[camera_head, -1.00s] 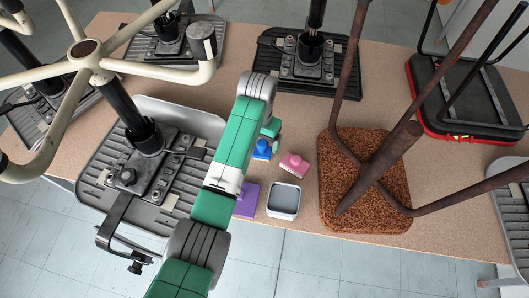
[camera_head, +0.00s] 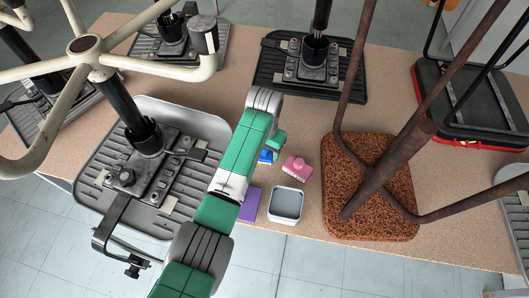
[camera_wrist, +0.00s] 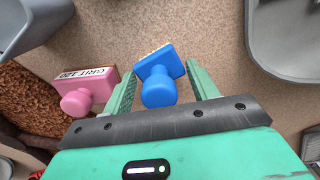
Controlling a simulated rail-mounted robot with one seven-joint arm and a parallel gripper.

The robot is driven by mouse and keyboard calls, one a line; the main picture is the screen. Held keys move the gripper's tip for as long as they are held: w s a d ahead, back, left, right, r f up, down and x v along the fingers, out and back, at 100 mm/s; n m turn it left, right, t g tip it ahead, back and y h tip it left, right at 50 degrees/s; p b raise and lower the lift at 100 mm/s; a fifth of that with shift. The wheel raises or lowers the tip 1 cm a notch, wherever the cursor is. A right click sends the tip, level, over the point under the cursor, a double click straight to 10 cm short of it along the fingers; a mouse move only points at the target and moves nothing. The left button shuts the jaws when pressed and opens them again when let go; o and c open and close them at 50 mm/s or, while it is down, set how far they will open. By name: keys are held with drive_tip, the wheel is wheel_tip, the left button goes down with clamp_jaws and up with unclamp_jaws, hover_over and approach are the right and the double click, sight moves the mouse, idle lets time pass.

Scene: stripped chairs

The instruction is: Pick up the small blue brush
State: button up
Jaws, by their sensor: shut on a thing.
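The small blue brush (camera_wrist: 159,76) has a round knob and a block with pale bristles, and it sits between the two green fingers of my gripper (camera_wrist: 160,88) in the wrist view. My gripper is shut on it. In the head view, only a bit of the blue brush (camera_head: 267,156) shows beside my green arm, which hides the rest. I cannot tell whether the brush touches the table.
A pink block with a knob, marked "GRIT 120" (camera_wrist: 88,90), lies just left of the brush; it also shows in the head view (camera_head: 297,168). A grey open bin (camera_head: 286,204) and a purple item (camera_head: 250,205) are near the table's front edge. Upturned chairs surround this spot, including a cork-brown seat (camera_head: 390,222).

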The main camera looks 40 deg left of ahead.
wheel_tip(320, 180, up, 10)
drive_tip(key=p, duration=0.3)
drive_tip(key=shift+o, duration=0.7)
